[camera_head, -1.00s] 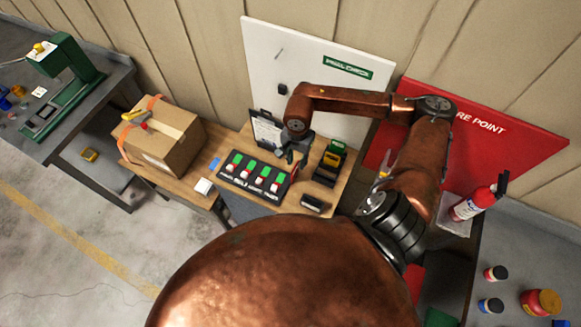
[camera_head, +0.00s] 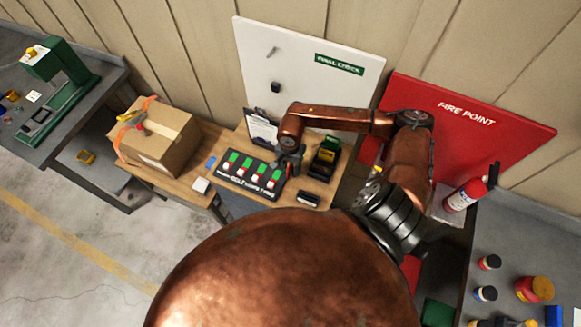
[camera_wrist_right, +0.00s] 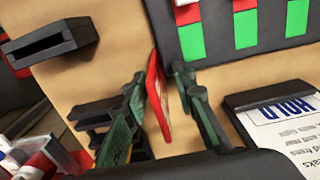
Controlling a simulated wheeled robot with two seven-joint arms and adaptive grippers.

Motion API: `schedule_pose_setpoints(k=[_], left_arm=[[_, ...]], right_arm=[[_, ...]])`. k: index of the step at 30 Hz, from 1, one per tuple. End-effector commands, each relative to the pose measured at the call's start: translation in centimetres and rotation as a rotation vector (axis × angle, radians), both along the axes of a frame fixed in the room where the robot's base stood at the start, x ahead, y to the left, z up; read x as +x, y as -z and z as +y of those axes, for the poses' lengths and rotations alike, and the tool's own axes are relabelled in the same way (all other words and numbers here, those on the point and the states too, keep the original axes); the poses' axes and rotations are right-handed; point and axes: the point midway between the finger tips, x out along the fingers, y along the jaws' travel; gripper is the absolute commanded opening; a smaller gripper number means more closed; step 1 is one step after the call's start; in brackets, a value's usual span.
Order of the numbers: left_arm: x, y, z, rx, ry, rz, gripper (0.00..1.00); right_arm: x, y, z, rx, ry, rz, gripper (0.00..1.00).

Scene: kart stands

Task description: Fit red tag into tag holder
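In the right wrist view the thin red tag (camera_wrist_right: 158,95) is upright between the two green fingers of my right gripper (camera_wrist_right: 164,82). It stays clear of the wood and appears held, though a narrow gap shows beside one finger. In the head view this gripper (camera_head: 291,160) is above the table, near the dark panel (camera_head: 235,180) with green and red-white pieces; the tag is hidden there. A small black slotted block (camera_head: 308,199), also in the wrist view (camera_wrist_right: 50,45), stands apart from the tag; I cannot tell whether it is the tag holder. My left gripper is out of view.
A black rack with a yellow piece (camera_head: 325,157) stands right of the gripper. A clipboard (camera_head: 262,128) stands behind the panel. A cardboard box (camera_head: 158,140) is at the left, and a fire extinguisher (camera_head: 465,193) at the right. Bare wood lies between panel and rack.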

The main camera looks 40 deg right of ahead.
Motion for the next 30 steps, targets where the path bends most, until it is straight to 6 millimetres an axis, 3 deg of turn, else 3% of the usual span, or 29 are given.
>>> schedule_pose_setpoints(k=[6,17,30], left_arm=[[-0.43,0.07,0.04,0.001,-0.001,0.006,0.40],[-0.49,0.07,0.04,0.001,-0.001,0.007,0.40],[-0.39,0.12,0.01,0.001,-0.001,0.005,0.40]], right_arm=[[0.04,0.12,0.01,0.000,-0.001,-0.001,0.25],[0.05,0.07,0.01,0.000,-0.001,-0.001,0.00],[0.08,-0.01,0.01,0.000,-0.001,-0.002,0.00]])
